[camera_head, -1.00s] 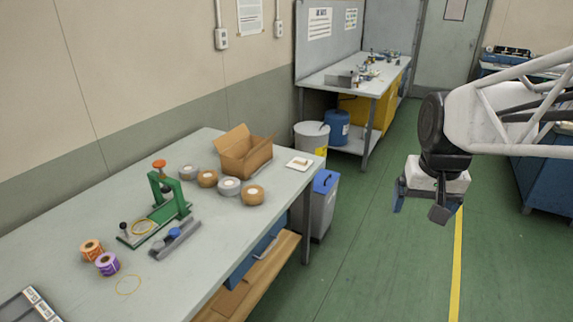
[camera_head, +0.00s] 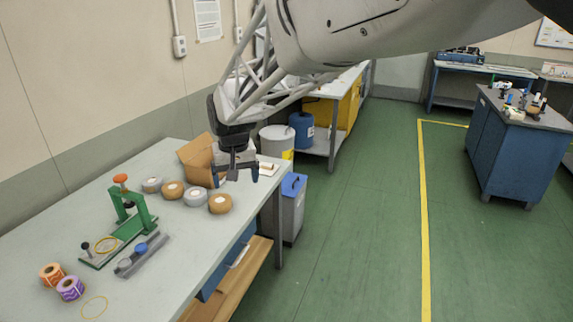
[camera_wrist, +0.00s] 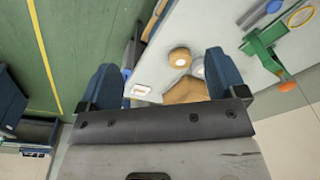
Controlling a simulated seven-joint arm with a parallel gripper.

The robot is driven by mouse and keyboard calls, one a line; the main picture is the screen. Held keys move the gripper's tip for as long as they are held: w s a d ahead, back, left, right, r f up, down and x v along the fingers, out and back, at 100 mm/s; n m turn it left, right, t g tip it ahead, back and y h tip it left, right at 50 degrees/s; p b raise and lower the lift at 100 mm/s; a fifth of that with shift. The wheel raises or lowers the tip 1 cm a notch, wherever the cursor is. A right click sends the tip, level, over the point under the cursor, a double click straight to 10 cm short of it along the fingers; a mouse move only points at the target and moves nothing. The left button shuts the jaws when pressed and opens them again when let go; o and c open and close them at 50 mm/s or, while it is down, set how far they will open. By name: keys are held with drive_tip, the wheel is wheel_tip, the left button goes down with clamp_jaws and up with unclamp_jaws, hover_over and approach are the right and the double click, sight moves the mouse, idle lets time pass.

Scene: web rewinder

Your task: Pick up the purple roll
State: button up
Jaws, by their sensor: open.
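The purple roll (camera_head: 70,288) sits on the grey workbench (camera_head: 185,262) at the lower left of the head view, beside an orange roll (camera_head: 51,274). My gripper (camera_head: 234,178) is open and empty. In the head view it appears over the far right end of the bench, in front of the cardboard box, well away from the purple roll. In the wrist view the two blue fingers (camera_wrist: 165,85) are spread apart with nothing between them held. The purple roll does not show in the wrist view.
A green rewinder stand (camera_head: 130,222) with an orange knob stands mid-bench, a grey bar (camera_head: 142,256) beside it. Several tape rolls (camera_head: 172,190) and an open cardboard box (camera_head: 196,160) are farther back. A yellow ring (camera_head: 94,307) lies right of the purple roll.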

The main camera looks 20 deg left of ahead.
drive_tip(key=s+a+f+n, duration=0.1)
drive_tip(key=s+a+f, duration=0.1)
drive_tip(key=a, duration=0.5)
drive_tip(key=s+a+f+n, duration=0.1)
drive_tip(key=s+a+f, duration=0.2)
drive_tip(key=a, duration=0.4)
drive_tip(key=n+h, duration=0.1)
drive_tip(key=n, duration=0.3)
hover_over(71, 288)
drive_tip(key=a, duration=0.2)
wheel_tip(71, 288, down, 16)
drive_tip(key=shift+g, duration=0.4)
drive_tip(key=shift+w+f, duration=0.1)
drive_tip(key=shift+f, duration=1.2)
drive_tip(key=shift+f, duration=0.1)
drive_tip(key=shift+f, duration=2.55)
drive_tip(key=shift+c, duration=0.3)
